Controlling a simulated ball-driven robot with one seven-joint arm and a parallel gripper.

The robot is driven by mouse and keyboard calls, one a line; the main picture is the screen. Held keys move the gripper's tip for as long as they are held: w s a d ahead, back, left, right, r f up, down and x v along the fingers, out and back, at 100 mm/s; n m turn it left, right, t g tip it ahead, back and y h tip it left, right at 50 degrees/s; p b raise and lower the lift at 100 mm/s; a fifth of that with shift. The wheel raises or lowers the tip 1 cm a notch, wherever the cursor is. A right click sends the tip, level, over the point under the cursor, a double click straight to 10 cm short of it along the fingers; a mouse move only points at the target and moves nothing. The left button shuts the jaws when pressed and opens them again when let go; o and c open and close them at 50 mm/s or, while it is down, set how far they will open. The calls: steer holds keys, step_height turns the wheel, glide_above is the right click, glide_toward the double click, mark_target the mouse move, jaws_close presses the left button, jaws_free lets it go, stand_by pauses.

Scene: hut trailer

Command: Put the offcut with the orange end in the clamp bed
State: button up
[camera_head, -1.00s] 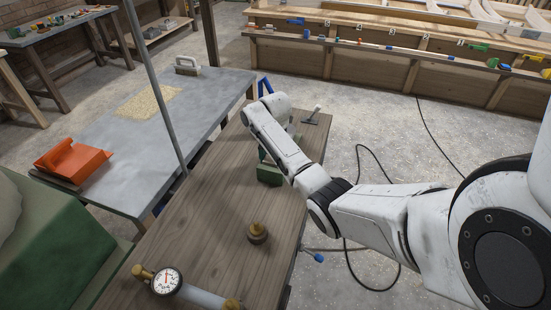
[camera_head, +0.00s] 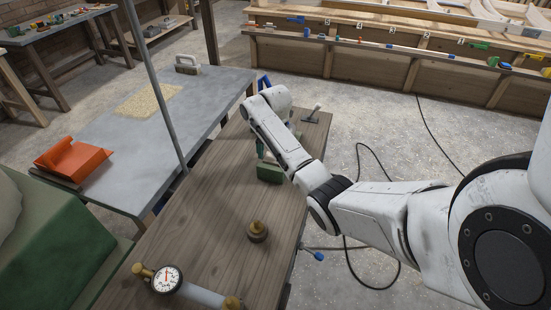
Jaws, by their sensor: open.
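My arm reaches over the brown wooden bench, and its white wrist is above the far part of the top. My gripper is hidden behind the wrist and forearm, so I cannot see its fingers. A green block-like part (camera_head: 270,172) on the bench shows beside my forearm, partly covered by it; I cannot tell whether it belongs to the clamp bed. I cannot pick out any offcut with an orange end.
A brass-coloured knob (camera_head: 257,231) and a pressure gauge (camera_head: 166,279) are on the near bench (camera_head: 205,220). A dark-headed tool (camera_head: 312,115) lies at its far end. A grey table (camera_head: 120,165) to the left holds an orange object (camera_head: 74,159). A thin upright pole (camera_head: 157,85) stands between.

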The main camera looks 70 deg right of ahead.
step_height(320, 180, up, 10)
steer(key=p, duration=0.2)
steer(key=shift+r, duration=0.2)
stand_by(0.3)
